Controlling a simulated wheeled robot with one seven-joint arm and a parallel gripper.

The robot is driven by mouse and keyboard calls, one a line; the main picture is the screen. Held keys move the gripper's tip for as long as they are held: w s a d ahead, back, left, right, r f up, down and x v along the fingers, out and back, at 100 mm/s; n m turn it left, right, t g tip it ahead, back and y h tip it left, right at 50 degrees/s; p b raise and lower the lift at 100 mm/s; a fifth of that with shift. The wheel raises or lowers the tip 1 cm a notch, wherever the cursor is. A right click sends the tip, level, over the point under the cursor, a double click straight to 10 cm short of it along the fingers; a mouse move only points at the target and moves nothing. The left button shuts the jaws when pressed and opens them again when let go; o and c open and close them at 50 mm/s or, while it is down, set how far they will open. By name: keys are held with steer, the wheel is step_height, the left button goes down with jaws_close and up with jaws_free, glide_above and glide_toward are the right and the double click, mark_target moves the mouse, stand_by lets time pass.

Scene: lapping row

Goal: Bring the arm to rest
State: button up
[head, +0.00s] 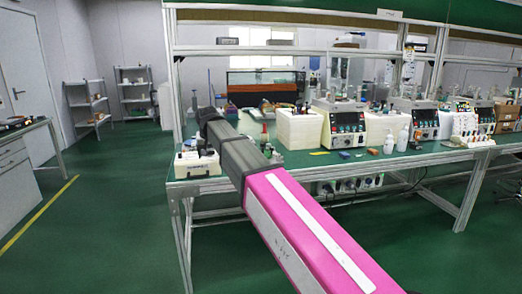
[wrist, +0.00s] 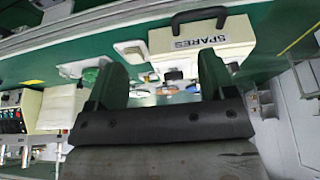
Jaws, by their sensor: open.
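My arm, pink and dark grey, reaches from the lower right of the head view up to the left end of the green workbench (head: 225,183). My gripper (wrist: 158,72) shows in the wrist view with its two dark fingers wide apart. Nothing is held between them. Beyond the fingers is a white case labelled SPARES (wrist: 203,42) with a black handle. The case also shows in the head view (head: 197,165), at the bench's left end beside my arm. The fingertips are hard to make out in the head view.
A metal frame post (head: 173,90) rises near my arm. Open green floor (head: 110,215) lies left of the bench, with a side counter (head: 15,155) beyond.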

steer(key=s+d+f+m+g, duration=0.1)
steer(key=s+d+f, duration=0.2)
steer(key=d+f, duration=0.65)
steer(key=s+d+f+g+h, duration=0.1)
steer(key=s+d+f, duration=0.3)
steer(key=d+f, duration=0.55)
steer(key=s+d+f+m+g, duration=0.1)
steer(key=s+d+f, duration=0.2)
steer(key=d+f, duration=0.7)
steer(key=s+d+f+g, duration=0.1)
steer(key=s+d+f, duration=0.6)
steer(key=s+d, duration=0.3)
steer(key=shift+s+d+f, duration=0.15)
steer(key=shift+s+d, duration=0.15)
steer(key=shift+d, duration=0.2)
